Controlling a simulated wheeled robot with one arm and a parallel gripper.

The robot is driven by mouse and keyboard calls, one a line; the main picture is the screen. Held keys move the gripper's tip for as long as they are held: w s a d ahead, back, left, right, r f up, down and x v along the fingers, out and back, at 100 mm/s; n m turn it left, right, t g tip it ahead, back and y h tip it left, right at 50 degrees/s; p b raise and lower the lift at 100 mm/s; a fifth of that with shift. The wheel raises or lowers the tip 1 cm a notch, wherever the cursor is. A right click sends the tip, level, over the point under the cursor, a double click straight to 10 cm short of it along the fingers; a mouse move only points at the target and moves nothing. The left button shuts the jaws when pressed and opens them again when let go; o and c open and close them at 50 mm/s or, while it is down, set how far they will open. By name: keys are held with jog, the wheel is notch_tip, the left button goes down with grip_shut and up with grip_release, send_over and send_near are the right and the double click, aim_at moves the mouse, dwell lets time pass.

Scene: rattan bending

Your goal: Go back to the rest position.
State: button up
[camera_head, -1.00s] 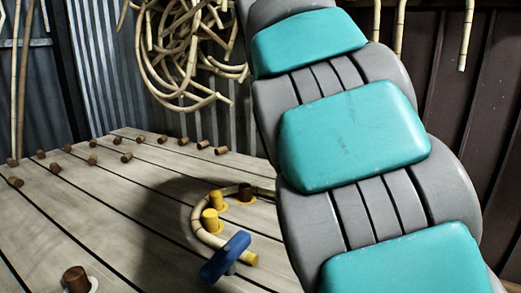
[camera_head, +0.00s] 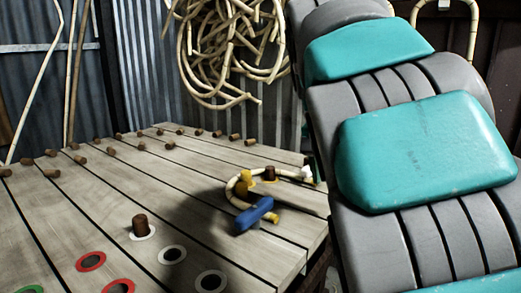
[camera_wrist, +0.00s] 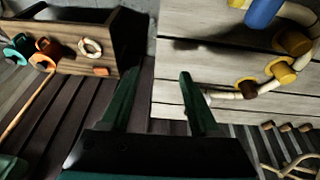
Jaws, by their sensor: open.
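My gripper (camera_wrist: 160,103) shows in the wrist view with its two dark green fingers spread apart and nothing between them. It hangs over the gap between the wooden table and a wooden box. In the head view my grey and teal arm fills the right side and hides the gripper. A bent rattan piece (camera_head: 233,197) lies on the plank table (camera_head: 140,195), curving around a yellow peg (camera_head: 247,179) and a brown peg (camera_head: 269,174). A blue clamp-like piece (camera_head: 254,215) sits across its near end. The rattan also shows in the wrist view (camera_wrist: 295,12), apart from my fingers.
Several brown pegs (camera_head: 139,225) stand on the table, with red, white and green ringed holes (camera_head: 91,261) near the front. A rattan coil (camera_head: 215,55) hangs on the wall. A wooden box (camera_wrist: 75,60) with coloured items stands left in the wrist view.

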jog(key=s+d+f+n+g+y, duration=0.1)
jog(key=s+f+n+g, duration=0.4)
jog(key=s+f, duration=2.1)
jog(key=s+n+y, duration=0.1)
jog(key=s+n, duration=0.1)
jog(key=s, duration=0.2)
jog(key=shift+s+f+y, duration=0.3)
jog(key=shift+f, duration=0.1)
